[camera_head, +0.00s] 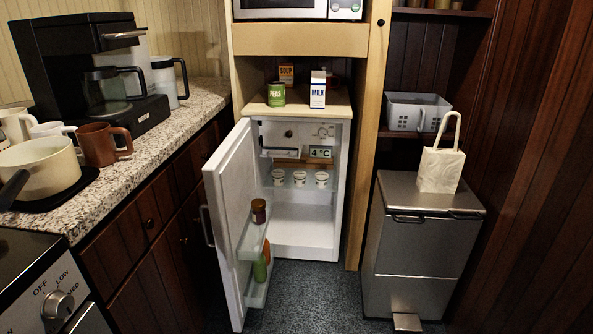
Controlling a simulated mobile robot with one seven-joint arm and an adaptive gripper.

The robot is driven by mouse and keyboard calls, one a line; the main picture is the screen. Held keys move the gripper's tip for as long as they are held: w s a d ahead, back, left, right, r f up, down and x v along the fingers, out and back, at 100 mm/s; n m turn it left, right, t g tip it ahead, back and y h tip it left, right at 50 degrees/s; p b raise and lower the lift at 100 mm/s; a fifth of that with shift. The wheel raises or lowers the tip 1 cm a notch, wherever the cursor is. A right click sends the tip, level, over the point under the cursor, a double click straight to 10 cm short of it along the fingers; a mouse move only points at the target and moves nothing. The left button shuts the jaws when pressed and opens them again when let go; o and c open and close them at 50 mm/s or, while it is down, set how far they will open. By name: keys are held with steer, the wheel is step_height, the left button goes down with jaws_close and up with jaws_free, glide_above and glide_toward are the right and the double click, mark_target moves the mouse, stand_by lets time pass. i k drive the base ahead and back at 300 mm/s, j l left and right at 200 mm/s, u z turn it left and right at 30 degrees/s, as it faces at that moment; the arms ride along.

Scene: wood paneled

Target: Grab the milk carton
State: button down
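The milk carton (318,90) is a small white and blue box marked MILK. It stands upright on the wooden top of the small fridge (297,228), near its front edge. A green can marked PEAS (276,95) stands to its left with a gap between them. A brown box marked SOUP (286,75) stands behind, to the left. Something red shows partly hidden behind the carton. My gripper is not in view.
The fridge door (226,221) is open toward the left, with bottles in its racks. A granite counter (190,112) with a coffee maker (97,78) runs along the left. A metal bin (415,254) with a white bag (440,169) stands right. A microwave is above.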

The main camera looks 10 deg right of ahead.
mark_target(318, 79)
steer(key=i+z, duration=0.2)
steer(key=z, duration=0.2)
steer(key=i+z, duration=0.2)
steer(key=z, duration=0.15)
steer(key=i+j+z, duration=0.15)
steer(key=z, duration=0.25)
steer(key=i+j+z, duration=0.15)
steer(key=i+j, duration=0.5)
steer(key=i+j+z, duration=0.15)
steer(key=i+j, duration=0.5)
steer(key=j, duration=0.1)
